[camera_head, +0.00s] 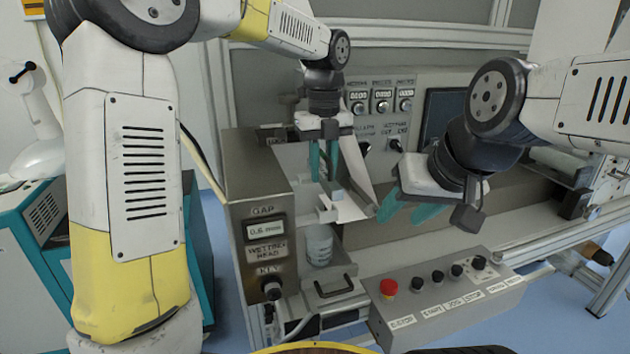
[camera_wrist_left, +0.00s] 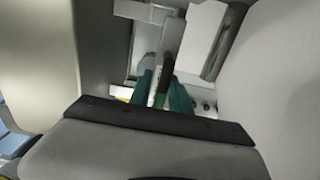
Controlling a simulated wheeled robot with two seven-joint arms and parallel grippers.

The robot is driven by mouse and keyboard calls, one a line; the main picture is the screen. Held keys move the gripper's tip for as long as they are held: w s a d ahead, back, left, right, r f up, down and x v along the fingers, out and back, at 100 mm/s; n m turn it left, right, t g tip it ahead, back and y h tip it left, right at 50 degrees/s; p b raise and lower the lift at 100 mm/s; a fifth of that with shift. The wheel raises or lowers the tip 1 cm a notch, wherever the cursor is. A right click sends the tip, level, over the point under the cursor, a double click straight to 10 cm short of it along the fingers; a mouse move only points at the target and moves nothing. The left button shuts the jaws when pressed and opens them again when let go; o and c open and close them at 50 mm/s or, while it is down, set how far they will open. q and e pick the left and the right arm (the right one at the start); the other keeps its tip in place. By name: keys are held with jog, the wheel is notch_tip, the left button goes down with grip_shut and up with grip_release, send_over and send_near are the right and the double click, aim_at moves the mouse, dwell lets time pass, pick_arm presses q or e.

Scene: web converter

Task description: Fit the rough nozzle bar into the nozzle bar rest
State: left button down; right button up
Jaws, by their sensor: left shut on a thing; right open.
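My left gripper (camera_head: 325,175) points down over the recess beside the gap panel, with teal fingers shut on a grey bar, which I take for the rough nozzle bar (camera_head: 335,193). In the left wrist view the bar (camera_wrist_left: 173,40) runs up from between the fingers (camera_wrist_left: 168,98). A small light grey bracket (camera_head: 327,214), perhaps the nozzle bar rest, lies just below the bar; I cannot tell whether they touch. Much of the bar is hidden by the fingers. My right gripper (camera_head: 405,211) is open and empty, to the right of the left one.
The gap panel (camera_head: 264,230) stands left of the recess. A white container (camera_head: 319,245) and a drawer-like tray with a black handle (camera_head: 333,287) are below. A control box with a red button (camera_head: 389,287) stands in front. A dial panel (camera_head: 382,103) rises behind.

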pick_arm(q)
jog(key=shift+w+a, duration=0.1)
jog(key=shift+a, duration=0.4)
jog(key=f, duration=0.3)
jog(key=shift+w+a+f, duration=0.1)
jog(key=shift+a+f, duration=0.2)
jog(key=shift+a, duration=0.1)
jog(key=shift+f, duration=0.1)
jog(key=c, duration=1.2)
grip_release()
notch_tip(320, 180, up, 12)
